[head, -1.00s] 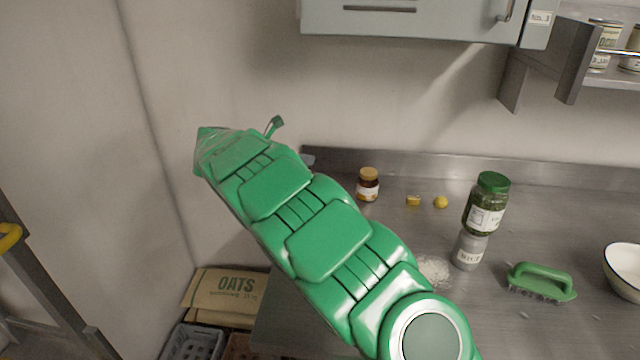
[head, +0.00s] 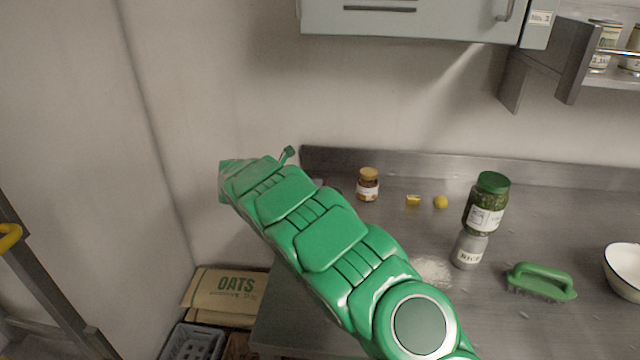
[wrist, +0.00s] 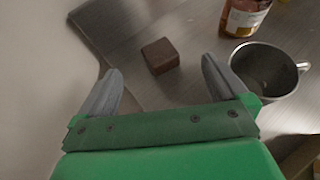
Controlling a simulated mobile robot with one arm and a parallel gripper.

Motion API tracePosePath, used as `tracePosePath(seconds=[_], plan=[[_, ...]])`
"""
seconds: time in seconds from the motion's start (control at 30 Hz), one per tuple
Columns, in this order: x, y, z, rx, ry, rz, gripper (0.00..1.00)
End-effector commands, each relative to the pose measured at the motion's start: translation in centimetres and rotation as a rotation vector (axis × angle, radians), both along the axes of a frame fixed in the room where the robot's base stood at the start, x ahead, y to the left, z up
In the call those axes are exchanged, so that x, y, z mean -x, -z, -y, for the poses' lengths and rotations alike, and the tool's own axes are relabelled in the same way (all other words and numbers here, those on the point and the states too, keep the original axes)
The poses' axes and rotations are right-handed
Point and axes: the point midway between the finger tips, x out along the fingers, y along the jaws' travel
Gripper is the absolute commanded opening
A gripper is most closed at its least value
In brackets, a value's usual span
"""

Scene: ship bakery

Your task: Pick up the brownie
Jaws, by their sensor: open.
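The brownie (wrist: 160,56) is a small dark brown cube on the steel counter in the wrist view. It lies beyond my gripper (wrist: 158,82), roughly centred between the two grey fingers and apart from them. My gripper is open and empty. In the head view my green arm stretches to the back left over the counter, and the brownie and my fingers are hidden there.
A metal mug (wrist: 264,72) stands close to the right finger, with a jar (head: 368,184) behind it. Lemon pieces (head: 413,200), a green-lidded jar stacked on a shaker (head: 468,250), a green brush (head: 541,282) and a white bowl (head: 624,270) stand further right. A wall is at the left.

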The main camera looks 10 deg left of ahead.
Motion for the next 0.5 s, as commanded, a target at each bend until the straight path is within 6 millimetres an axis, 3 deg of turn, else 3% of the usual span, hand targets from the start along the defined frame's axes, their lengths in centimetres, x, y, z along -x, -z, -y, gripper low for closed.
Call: tracePosePath(seconds=[0.1, 0.5], plan=[[0.0, 1.4, 0.0, 0.001, 0.000, -0.001, 1.00], [-1.9, 3.0, 1.3, 0.001, 0.001, -0.001, 1.00]])
